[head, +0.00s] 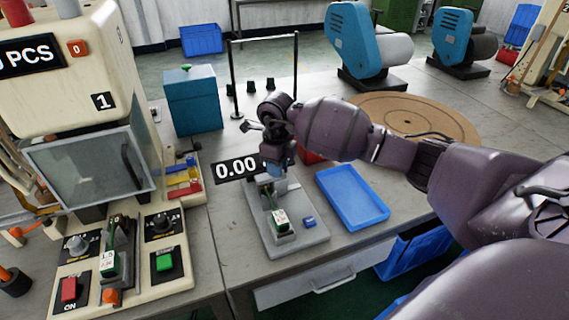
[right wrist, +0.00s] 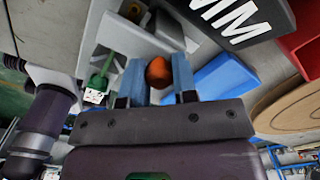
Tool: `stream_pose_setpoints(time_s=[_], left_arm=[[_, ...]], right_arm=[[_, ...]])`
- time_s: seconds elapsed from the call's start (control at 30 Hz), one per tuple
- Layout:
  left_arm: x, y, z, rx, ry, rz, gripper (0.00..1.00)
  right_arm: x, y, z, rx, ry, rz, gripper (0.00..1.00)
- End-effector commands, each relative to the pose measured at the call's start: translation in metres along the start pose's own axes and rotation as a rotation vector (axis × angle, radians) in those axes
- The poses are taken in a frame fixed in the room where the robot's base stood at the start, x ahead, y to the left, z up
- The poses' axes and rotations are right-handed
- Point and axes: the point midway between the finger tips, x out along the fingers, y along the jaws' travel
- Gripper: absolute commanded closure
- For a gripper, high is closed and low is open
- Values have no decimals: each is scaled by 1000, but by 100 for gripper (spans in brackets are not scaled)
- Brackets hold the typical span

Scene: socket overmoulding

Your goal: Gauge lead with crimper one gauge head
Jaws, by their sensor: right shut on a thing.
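My right gripper (head: 272,168) is over the back of the grey gauge stand (head: 290,243), beside the 0.00 display (head: 237,168). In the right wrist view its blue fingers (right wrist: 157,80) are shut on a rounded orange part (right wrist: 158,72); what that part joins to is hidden. A green lead piece with a white printed tag (head: 280,217) lies on the stand in front of the gripper; it also shows in the right wrist view (right wrist: 97,94). A similar green tagged piece (head: 109,262) sits on the crimper marked 1 (head: 84,130). My left gripper is out of view.
A red bin (right wrist: 302,45) and a round brown board (head: 420,115) are near my right arm. A teal box (head: 193,103) stands behind left.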

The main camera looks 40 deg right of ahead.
Motion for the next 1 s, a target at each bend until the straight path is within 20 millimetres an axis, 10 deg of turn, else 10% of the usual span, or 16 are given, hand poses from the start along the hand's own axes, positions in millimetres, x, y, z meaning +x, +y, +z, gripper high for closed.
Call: stream_pose_setpoints(time_s=[0.13, 0.17, 0.33, 0.67, 1.0], left_arm=[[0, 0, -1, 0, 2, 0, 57], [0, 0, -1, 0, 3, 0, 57], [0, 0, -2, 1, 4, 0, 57], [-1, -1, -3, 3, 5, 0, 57], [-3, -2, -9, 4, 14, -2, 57]], right_arm=[[0, 3, 2, -5, -8, 5, 100], [0, 3, 2, -5, -8, 5, 72], [0, 2, 2, -4, -7, 4, 48], [-3, 1, 1, -3, -5, 2, 48], [-56, 1, 1, -4, -9, -1, 48]])
